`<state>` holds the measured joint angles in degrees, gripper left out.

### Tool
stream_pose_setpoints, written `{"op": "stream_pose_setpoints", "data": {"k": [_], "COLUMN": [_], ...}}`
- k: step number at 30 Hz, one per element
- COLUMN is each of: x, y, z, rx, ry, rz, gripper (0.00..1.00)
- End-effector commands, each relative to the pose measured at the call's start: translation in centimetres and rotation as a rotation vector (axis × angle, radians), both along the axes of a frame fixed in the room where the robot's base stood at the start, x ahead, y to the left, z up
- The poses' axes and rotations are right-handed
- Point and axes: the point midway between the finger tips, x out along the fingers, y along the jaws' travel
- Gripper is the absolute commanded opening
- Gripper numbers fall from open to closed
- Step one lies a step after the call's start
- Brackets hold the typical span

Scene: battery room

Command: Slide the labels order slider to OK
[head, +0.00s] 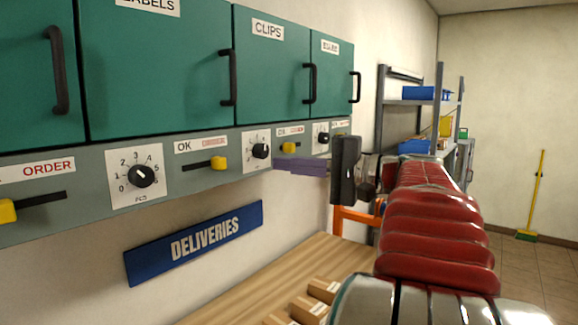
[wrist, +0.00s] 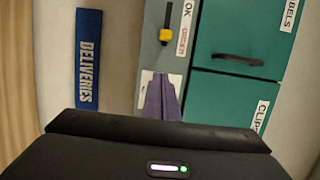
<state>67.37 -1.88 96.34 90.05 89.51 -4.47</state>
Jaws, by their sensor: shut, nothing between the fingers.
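The labels order slider is a yellow knob (head: 218,163) on a short dark slot in the grey strip below the green LABELS cabinet (head: 165,70). The knob sits near the right end of its slot, under the red word; OK is printed at the left. In the wrist view the same knob (wrist: 167,36) is above my fingers, and OK is at the upper end of the label. My gripper (head: 278,165) is shut and empty, with purple fingers to the right of the knob and apart from it. In the wrist view the fingers (wrist: 161,80) cover most of a white dial plate.
A dial (head: 261,151) lies just right of the slider, and another dial (head: 141,176) to its left. A blue DELIVERIES sign (head: 195,242) is below. A wooden bench (head: 300,268) carries small boxes. Black cabinet handles (head: 227,78) stick out above the strip.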

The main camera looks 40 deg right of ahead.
Motion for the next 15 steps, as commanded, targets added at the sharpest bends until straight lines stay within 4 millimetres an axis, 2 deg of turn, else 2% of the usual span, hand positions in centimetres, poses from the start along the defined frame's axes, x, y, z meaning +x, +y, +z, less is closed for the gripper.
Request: {"op": "stream_pose_setpoints", "data": {"k": [15], "x": [6.4], "y": [2.6], "z": [0.0], "rx": [0.000], "ry": [0.000], "rz": [0.002], "gripper": [0.00]}}
